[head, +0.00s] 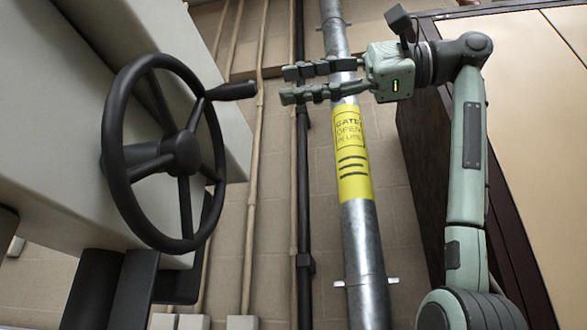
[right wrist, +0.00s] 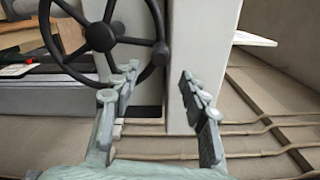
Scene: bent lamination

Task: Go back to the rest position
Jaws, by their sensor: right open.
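My right gripper (head: 282,85) shows in the head view at the top, to the right of a black handwheel. Its two fingers are apart, point left and have nothing between them. They pass in front of a metal pipe (head: 362,250) with a yellow label. The right wrist view also shows the open fingers (right wrist: 158,85), with the handwheel beyond them. My left gripper is not in view.
The black handwheel (head: 180,152) with a side handle (head: 232,91) is on a grey machine body (head: 60,120) at the left. Thin pipes (head: 253,200) run along the tiled surface. A brown-edged panel (head: 530,130) stands at the right, behind my right arm.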

